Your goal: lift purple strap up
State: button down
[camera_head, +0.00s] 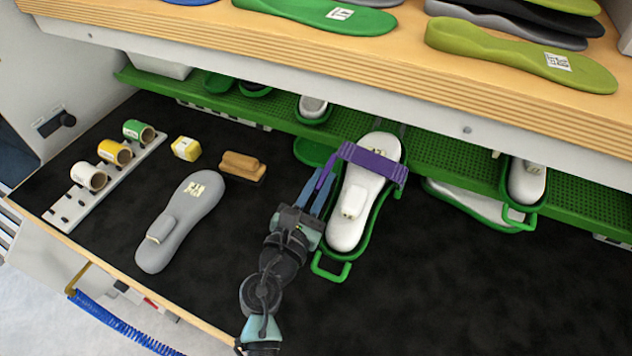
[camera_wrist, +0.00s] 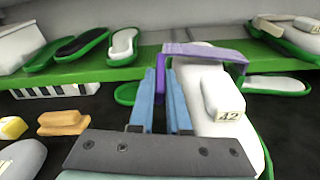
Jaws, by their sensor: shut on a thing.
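The purple strap (camera_head: 372,163) runs across the upper part of a white insole (camera_head: 352,205) in a green holder (camera_head: 331,272). In the wrist view the strap (camera_wrist: 205,52) spans above the insole, and its left end hangs down between my fingers. My gripper (camera_head: 323,187) is at the left side of the holder, shut on that left end; its blue fingers also show in the wrist view (camera_wrist: 160,80). The strap's right end reaches the holder's right side. A white block marked 42 (camera_wrist: 224,99) is on the insole.
A grey insole (camera_head: 183,222), a brush (camera_head: 242,166), a yellow block (camera_head: 186,149) and a rack of rolls (camera_head: 115,152) are on the black mat to the left. A green perforated shelf (camera_head: 450,150) and a wooden shelf (camera_head: 300,55) stand behind. The mat's right front is clear.

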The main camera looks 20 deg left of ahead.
jog(key=d+r+m+p, duration=0.1)
jog(key=d+r+m, duration=0.1)
jog(key=s+d+r+m+y+p, duration=0.1)
jog(key=r+m, duration=0.1)
jog(key=r, duration=0.1)
jog(key=d+r+m+y+p, duration=0.1)
jog(key=d+r+m, duration=0.1)
jog(key=shift+s+d+r+t+p, duration=0.3)
jog(key=shift+s+t+p, duration=0.05)
jog(key=shift+t+p, duration=0.05)
jog(key=shift+s+d+r+m+p, duration=0.1)
jog(key=shift+d+r+m+p, duration=0.15)
jog(key=shift+d+m, duration=0.3)
jog(key=shift+s+d+r+m+p, duration=0.1)
jog(key=shift+d+r+m, duration=0.15)
jog(key=shift+d+m, duration=0.3)
jog(key=c, duration=0.9)
grip_release()
jog(key=shift+w, duration=0.1)
